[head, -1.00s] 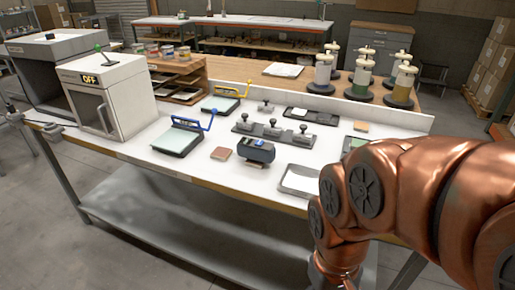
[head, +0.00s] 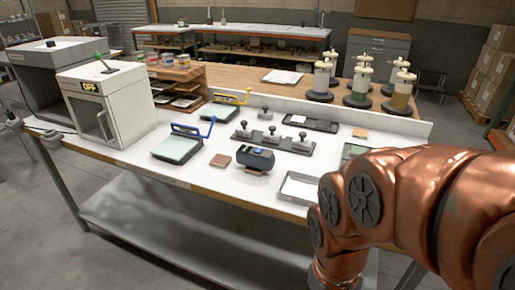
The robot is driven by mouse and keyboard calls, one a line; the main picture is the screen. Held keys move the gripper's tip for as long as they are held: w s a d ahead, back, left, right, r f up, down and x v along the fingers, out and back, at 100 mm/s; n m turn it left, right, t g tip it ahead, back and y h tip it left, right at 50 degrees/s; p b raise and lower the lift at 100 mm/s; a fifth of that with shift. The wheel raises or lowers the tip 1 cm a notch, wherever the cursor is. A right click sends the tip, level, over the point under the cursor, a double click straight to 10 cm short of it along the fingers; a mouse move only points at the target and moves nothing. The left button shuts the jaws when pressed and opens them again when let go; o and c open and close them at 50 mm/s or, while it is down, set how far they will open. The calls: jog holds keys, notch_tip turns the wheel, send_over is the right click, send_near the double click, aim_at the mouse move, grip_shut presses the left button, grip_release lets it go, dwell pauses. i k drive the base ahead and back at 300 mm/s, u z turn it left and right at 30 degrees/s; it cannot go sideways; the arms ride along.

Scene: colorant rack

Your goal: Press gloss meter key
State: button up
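The gloss meter appears to be the dark rounded device (head: 255,158) near the front edge of the white bench, with a small blue patch on its top. Individual keys are too small to make out. A reddish-brown square tile (head: 220,160) lies just left of it. My copper-coloured arm fills the lower right and stays to the right of the device, apart from it. My gripper is outside the picture.
On the bench (head: 208,179), a white tray (head: 299,188) lies right of the device. A dark stand with several knobs (head: 272,139) is behind it. A blue-handled plate (head: 177,148) and a white cabinet marked OFF (head: 110,105) stand left. Several capped cylinders (head: 362,84) stand at back right.

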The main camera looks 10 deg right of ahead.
aim_at(258, 150)
jog(key=k, duration=1.3)
jog(key=u, duration=0.3)
jog(key=i, duration=0.25)
jog(key=u, duration=0.7)
jog(key=i, duration=1.35)
jog(key=z, duration=0.35)
